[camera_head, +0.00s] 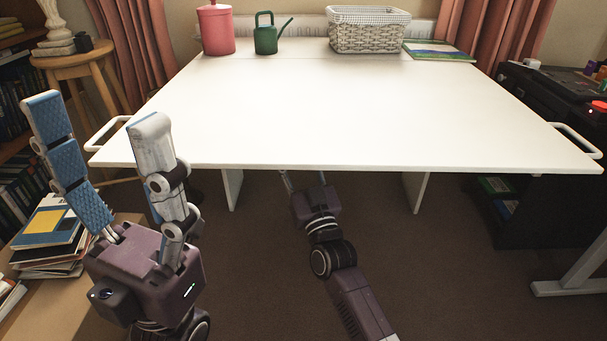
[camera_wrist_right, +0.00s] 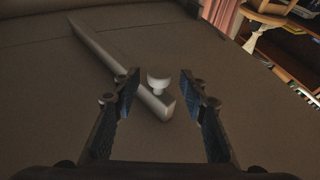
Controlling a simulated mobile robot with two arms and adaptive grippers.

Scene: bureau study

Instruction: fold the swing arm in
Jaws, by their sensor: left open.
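A grey bar, which looks like the swing arm (camera_wrist_right: 105,50), lies against a broad brown-grey surface in the right wrist view. A round white knob (camera_wrist_right: 158,78) stands near its close end. My right gripper (camera_wrist_right: 160,88) is open, its fingers on either side of the knob and apart from it. In the head view my right gripper (camera_head: 304,186) reaches under the front edge of the white table (camera_head: 330,110), which hides its fingertips. The swing arm is hidden there. My left gripper (camera_head: 97,112) is open and empty, raised at the left in front of the table.
A pink canister (camera_head: 215,30), a green watering can (camera_head: 267,37), a wicker basket (camera_head: 367,33) and a flat book (camera_head: 440,50) stand along the table's back. The rest of the top is clear. Books (camera_head: 50,230) are piled low at left. A wooden stool (camera_head: 75,65) stands behind.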

